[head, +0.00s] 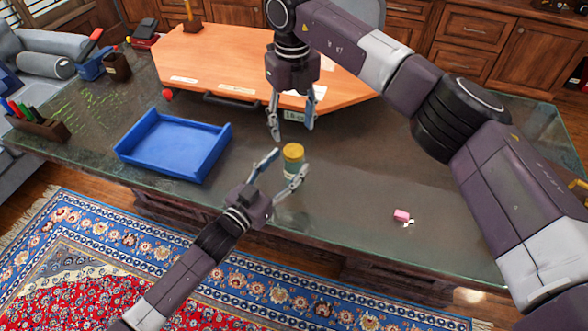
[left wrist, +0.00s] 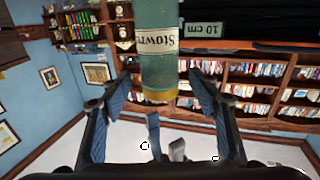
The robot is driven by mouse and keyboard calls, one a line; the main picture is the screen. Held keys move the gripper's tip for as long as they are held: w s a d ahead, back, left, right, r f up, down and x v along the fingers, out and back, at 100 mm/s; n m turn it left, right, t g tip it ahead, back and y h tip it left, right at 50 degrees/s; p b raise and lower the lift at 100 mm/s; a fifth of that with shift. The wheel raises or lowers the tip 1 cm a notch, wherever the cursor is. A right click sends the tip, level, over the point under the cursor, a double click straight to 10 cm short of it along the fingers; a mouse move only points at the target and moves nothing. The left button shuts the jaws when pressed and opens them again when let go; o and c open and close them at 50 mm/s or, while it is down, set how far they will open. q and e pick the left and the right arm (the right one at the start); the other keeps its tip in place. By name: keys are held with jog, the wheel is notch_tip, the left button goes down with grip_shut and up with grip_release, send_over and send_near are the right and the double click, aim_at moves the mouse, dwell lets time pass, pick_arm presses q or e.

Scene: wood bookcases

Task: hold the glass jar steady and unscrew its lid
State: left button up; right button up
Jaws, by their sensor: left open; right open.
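The glass jar (head: 293,170) stands upright on the dark desk, with a yellow lid (head: 293,151) on top. In the left wrist view, which looks upside down, the greenish jar (left wrist: 158,72) carries a white label with partly hidden lettering, and its lid (left wrist: 160,97) points downward. My left gripper (head: 289,161) is open, with its fingers spread to either side of the jar and no visible contact. My right gripper (head: 293,128) is open and points down, above and slightly behind the lid. Its fingers also show below the lid in the left wrist view.
A blue tray (head: 172,170) lies to the left of the jar. An orange wooden board (head: 225,62) with a dark handle and a small size tag (head: 294,115) lies behind. A pink object (head: 401,215) lies to the right. A pen holder (head: 40,127) stands far left. The desk right of the jar is mostly bare.

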pick_arm(q)
jog(key=x, duration=0.3)
jog(key=shift+f, duration=0.1)
jog(key=shift+s, duration=0.1)
jog(key=shift+c, duration=0.5)
grip_shut()
